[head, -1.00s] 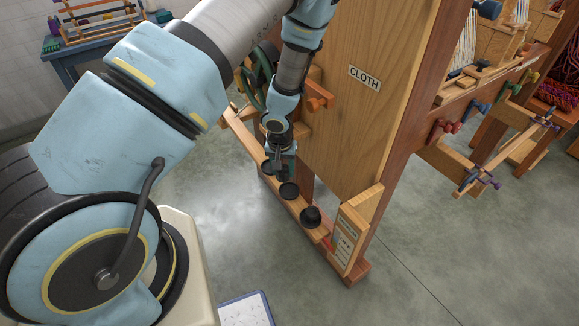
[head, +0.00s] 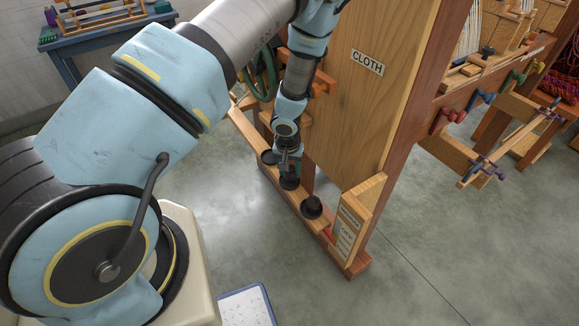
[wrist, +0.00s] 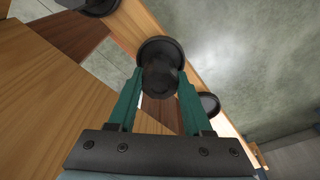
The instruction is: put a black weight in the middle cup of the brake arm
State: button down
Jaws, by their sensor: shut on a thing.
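The brake arm (head: 255,147) is a long wooden bar with several round black cups along it. My gripper (wrist: 160,92) has two teal fingers, shut on a black weight (wrist: 161,82). The weight is over the middle cup (wrist: 158,46), whose rim shows beyond it in the wrist view. I cannot tell whether the weight touches the cup's floor. In the head view the middle cup (head: 289,184) is just under my gripper. A far cup (head: 268,157) looks empty. The near cup (head: 311,209) carries a dark, domed black weight (head: 312,202).
A wooden panel marked CLOTH (head: 367,62) stands right beside my gripper. A short post with a paper label (head: 346,232) rises by the bar's near end. Grey floor (head: 215,205) is open to the left. A blue table (head: 110,38) is at the back left.

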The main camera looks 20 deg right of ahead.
aim_at(288, 173)
jog(key=shift+f+b, duration=0.75)
jog(key=shift+b, duration=0.05)
dwell(0.5)
jog(key=shift+c, duration=1.2)
grip_release()
jog(key=r, duration=0.3)
jog(key=r+p, duration=0.1)
jog(key=r, duration=0.3)
jog(key=s+a+r, duration=0.1)
jog(key=r, duration=0.3)
jog(key=shift+s+p, duration=0.1)
jog(key=shift+p, duration=0.25)
jog(key=w+a+r+n+h, duration=0.1)
jog(key=a+r+n, duration=0.3)
jog(key=a+r, duration=1.45)
jog(key=s+a+r+y, duration=0.1)
jog(key=s+a+r, duration=0.1)
jog(key=a, duration=0.3)
jog(key=s+a+r+n, duration=0.1)
jog(key=a+r, duration=0.2)
jog(key=a, duration=0.2)
jog(key=shift+s+a+n+y, duration=0.3)
jog(key=shift+s+a+y, duration=0.05)
jog(key=shift+s+y, duration=0.05)
